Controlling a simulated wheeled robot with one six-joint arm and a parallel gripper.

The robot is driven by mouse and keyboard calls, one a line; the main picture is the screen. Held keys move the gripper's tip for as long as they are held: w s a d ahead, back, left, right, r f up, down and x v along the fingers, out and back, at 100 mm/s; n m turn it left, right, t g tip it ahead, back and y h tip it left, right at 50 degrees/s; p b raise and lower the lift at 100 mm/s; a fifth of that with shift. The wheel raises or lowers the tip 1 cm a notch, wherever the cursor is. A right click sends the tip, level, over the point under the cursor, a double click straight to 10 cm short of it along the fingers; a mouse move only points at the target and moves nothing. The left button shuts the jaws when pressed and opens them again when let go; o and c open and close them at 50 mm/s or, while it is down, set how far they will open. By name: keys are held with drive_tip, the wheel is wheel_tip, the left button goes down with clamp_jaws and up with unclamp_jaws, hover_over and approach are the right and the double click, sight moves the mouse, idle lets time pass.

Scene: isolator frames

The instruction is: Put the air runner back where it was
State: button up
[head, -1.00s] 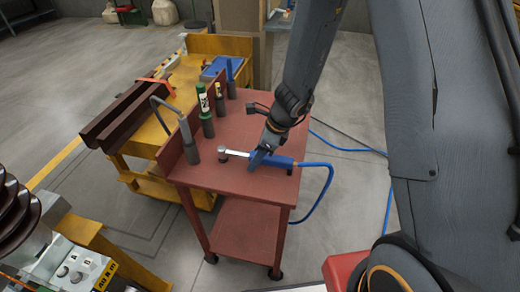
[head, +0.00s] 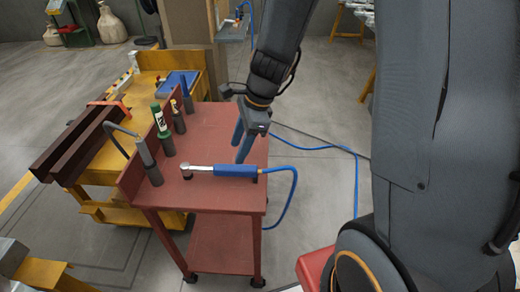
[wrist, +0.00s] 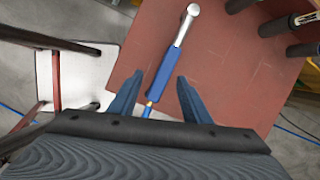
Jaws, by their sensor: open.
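The air runner (head: 235,171) has a blue handle, a silver ratchet head and a blue hose at its right end. It lies on small dark rests on top of the red cart (head: 215,125). My gripper (head: 240,152) is open and empty, above and behind the blue handle in the head view. In the wrist view the air runner (wrist: 166,72) lies beyond and between the fingers of my gripper (wrist: 153,90), with its head pointing away. The fingers appear apart from the handle.
Dark holders with a green bottle (head: 159,120) and other tools line the cart's left edge. A yellow cart (head: 150,90) with dark beams stands to the left. The blue hose (head: 294,190) loops off the cart's right side to the floor. The cart's middle top is clear.

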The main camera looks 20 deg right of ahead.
drive_tip(key=s+d+r+n+h, duration=0.3)
drive_tip(key=s+d+n, duration=0.5)
drive_tip(key=n, duration=1)
drive_tip(key=s, duration=0.3)
drive_tip(key=shift+d+h, duration=0.15)
drive_tip(key=shift+h, duration=0.15)
